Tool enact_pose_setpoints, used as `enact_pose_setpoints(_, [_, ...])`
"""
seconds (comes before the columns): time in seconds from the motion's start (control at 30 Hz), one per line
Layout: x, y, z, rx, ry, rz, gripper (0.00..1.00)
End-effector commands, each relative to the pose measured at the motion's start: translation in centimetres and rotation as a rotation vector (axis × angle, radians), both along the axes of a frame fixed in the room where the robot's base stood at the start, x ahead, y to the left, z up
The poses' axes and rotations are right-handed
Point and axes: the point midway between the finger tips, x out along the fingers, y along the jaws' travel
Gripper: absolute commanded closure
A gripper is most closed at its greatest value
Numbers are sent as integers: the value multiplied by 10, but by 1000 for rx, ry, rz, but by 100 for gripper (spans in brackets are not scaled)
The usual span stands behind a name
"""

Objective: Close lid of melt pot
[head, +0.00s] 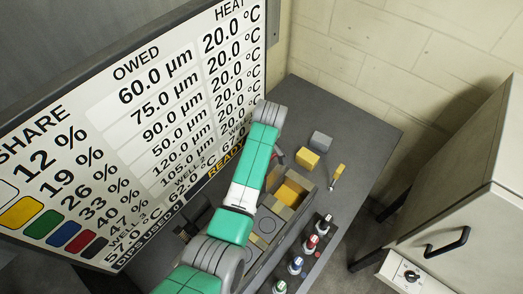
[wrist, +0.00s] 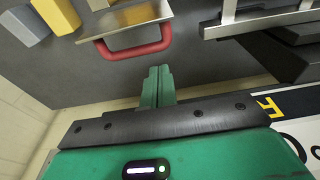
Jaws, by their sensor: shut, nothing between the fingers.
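In the wrist view my gripper (wrist: 157,85) shows as two green fingers pressed together, with nothing between them. Just beyond the fingertips is a red handle (wrist: 135,52) on a flat metal plate (wrist: 128,36), which looks like the melt pot's lid. A small gap seems to separate the fingertips from the handle. In the head view the melt pot appears to be the box with a yellow inside (head: 291,191), which shows uncovered. My arm hides part of the bench there, and the fingertips cannot be made out in that view.
A yellow block (head: 307,158), a grey block (head: 321,141) and a yellow-handled tool (head: 338,174) lie on the dark bench (head: 362,135) beyond the pot. Several coloured knobs (head: 296,264) line its near side. A large display (head: 130,130) stands close on the left.

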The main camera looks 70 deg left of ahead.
Motion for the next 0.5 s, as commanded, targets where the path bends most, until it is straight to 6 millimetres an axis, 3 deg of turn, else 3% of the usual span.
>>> enact_pose_setpoints(0.2, [-2, 4, -33, 0, -1, -1, 100])
enact_pose_setpoints(0.5, [-3, 6, -43, 2, -2, -1, 100])
